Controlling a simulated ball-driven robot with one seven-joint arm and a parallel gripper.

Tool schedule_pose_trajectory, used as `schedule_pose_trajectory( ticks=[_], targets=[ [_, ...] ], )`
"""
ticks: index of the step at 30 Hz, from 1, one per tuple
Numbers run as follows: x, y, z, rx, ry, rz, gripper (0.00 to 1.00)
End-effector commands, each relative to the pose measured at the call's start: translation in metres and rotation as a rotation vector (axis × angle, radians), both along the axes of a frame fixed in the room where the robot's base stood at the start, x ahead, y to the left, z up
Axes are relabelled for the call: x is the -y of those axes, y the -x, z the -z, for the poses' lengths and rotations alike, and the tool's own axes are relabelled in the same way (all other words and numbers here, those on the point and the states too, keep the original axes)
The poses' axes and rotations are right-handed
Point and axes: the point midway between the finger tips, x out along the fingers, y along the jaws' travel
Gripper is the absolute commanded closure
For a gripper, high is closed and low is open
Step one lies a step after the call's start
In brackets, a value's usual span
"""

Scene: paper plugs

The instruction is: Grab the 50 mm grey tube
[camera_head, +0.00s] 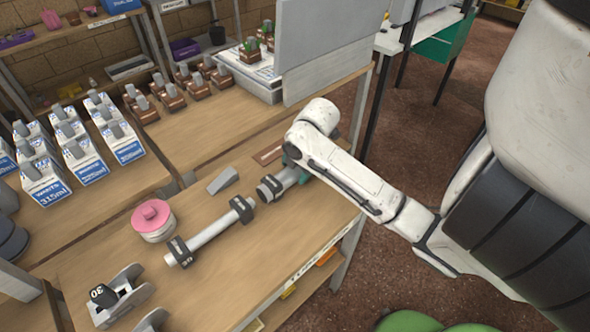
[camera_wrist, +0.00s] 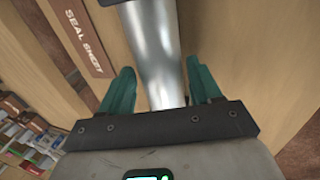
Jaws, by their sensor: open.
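A short, thick grey metal tube (camera_head: 287,178) with a dark ring on its near end lies on the wooden table; its far part is hidden by my arm. In the wrist view the tube (camera_wrist: 155,55) runs lengthwise between the two green fingers of my gripper (camera_wrist: 161,85). The fingers are open, one on each side, with a gap visible on the left; contact on the right is unclear. No size mark is readable on this tube. A longer, thinner grey tube (camera_head: 211,230) with dark rings at both ends lies to its left.
A grey wedge (camera_head: 222,180), a pink-topped round stack (camera_head: 152,220) and a holder with a black piece marked 30 (camera_head: 103,295) stand on the table. A grey panel (camera_head: 325,50) rises behind.

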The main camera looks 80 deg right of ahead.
Motion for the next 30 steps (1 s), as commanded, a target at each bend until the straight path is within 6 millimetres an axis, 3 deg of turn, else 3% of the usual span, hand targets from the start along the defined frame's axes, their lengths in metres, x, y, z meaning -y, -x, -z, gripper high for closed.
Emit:
schedule_pose_trajectory(
  ticks=[4, 11, 30],
  targets=[
    [0.0013, -0.0031, 0.0111, 0.000, -0.001, -0.001, 0.37],
    [0.0017, -0.0035, 0.0121, 0.001, 0.001, -0.001, 0.37],
    [0.0017, -0.0033, 0.0116, 0.001, 0.001, -0.001, 0.98]
  ],
)
